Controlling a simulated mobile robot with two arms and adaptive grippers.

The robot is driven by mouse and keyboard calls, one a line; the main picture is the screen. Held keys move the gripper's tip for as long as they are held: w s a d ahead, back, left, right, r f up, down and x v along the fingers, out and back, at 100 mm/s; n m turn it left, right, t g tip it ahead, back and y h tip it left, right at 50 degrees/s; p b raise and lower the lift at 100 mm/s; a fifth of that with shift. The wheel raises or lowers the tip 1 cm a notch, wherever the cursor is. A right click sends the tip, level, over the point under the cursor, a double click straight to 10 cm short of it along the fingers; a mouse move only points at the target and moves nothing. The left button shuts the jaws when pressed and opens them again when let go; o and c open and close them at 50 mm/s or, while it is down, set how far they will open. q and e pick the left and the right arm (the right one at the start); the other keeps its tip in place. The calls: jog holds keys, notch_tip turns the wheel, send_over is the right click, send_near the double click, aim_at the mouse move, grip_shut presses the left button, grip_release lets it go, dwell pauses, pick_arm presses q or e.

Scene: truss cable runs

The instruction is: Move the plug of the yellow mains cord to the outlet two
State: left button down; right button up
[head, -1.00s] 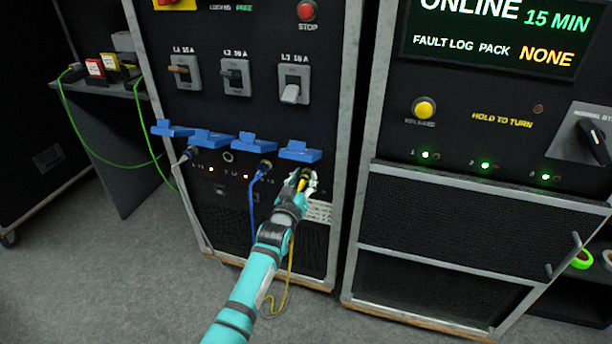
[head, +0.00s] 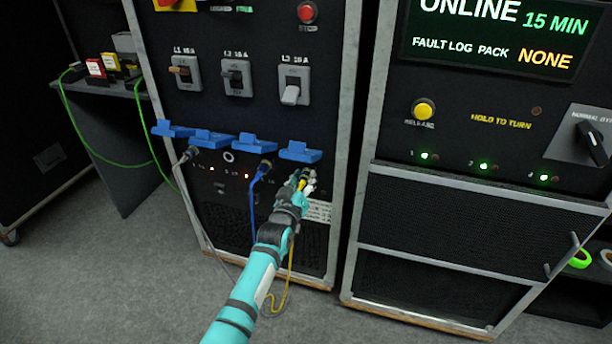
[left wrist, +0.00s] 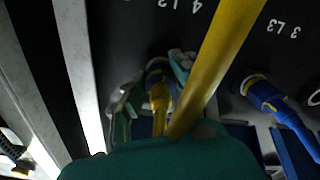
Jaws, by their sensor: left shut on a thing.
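My left gripper (head: 304,182) is shut on the plug of the yellow mains cord (head: 303,184) at the rightmost outlet of the black panel. In the left wrist view the yellow plug (left wrist: 160,97) sits between the fingers, with its dark head at the outlet marked 4. I cannot tell whether it is fully seated. The yellow cord (head: 286,285) hangs below my arm, and a wide yellow length (left wrist: 225,50) crosses the wrist view. Outlet two (head: 228,157) is a bare ring, second from the left, under a raised blue flap. My right gripper is out of view.
A blue plug (head: 264,168) fills outlet three, beside my gripper, its cord hanging down. A grey plug (head: 190,153) is in the leftmost outlet. Raised blue flaps (head: 300,152) jut out above the outlets. Breaker switches (head: 235,78) are higher up. The floor in front is clear.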

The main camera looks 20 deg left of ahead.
pick_arm(q)
jog(key=shift+r, duration=0.15)
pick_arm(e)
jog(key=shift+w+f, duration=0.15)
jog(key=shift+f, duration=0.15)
pick_arm(q)
jog(key=shift+a+n, duration=0.1)
jog(key=shift+n, duration=0.2)
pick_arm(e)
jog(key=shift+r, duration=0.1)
pick_arm(q)
jog(key=shift+w+r, duration=0.1)
jog(key=shift+n, duration=1.3)
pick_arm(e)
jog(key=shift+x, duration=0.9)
